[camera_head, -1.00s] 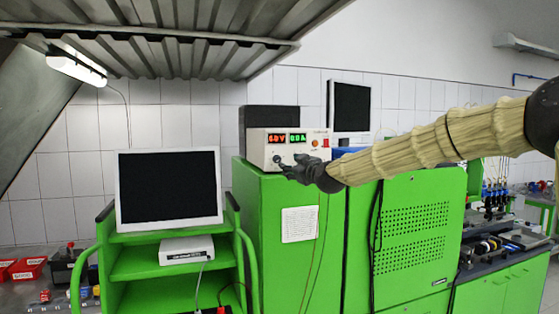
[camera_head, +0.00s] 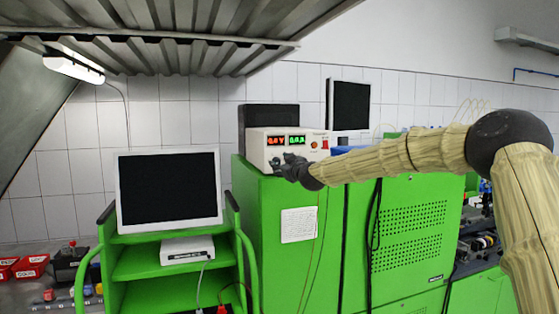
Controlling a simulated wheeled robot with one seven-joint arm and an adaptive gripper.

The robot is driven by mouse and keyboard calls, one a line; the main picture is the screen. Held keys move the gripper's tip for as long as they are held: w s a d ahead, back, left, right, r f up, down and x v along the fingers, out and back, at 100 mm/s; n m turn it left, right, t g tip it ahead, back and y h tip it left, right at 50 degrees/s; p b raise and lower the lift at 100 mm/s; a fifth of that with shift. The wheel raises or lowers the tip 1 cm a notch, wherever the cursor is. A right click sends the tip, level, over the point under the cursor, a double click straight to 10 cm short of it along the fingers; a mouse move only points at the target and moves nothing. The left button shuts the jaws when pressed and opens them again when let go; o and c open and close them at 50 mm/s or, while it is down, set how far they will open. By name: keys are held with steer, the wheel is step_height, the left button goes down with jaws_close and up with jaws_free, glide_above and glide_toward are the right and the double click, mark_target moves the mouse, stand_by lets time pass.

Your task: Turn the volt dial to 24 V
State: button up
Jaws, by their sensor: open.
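The power supply (camera_head: 260,148) is a pale box with a red and a green digital display, standing on top of the green cabinet. The red volt display (camera_head: 276,140) seems to read 0.0 V, but the digits are small and blurred. The volt dial (camera_head: 275,162) is a small dark knob low on the front panel, below the red display. My gripper (camera_head: 282,168) is dark and open at the front panel, just right of and below the dial. Its fingers partly cover the lower panel, and I cannot tell whether they touch the dial.
A dark box (camera_head: 270,117) stands behind the power supply, and a black monitor (camera_head: 348,106) is to its right. The green cabinet (camera_head: 262,235) is below my gripper. A green cart with a white-framed screen (camera_head: 168,190) stands to the left. A metal shelf hangs overhead.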

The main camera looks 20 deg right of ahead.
mark_target(277, 162)
steer(key=shift+w+a+p, duration=0.15)
steer(key=shift+w+p, duration=0.3)
steer(key=shift+w, duration=0.6)
jaws_close()
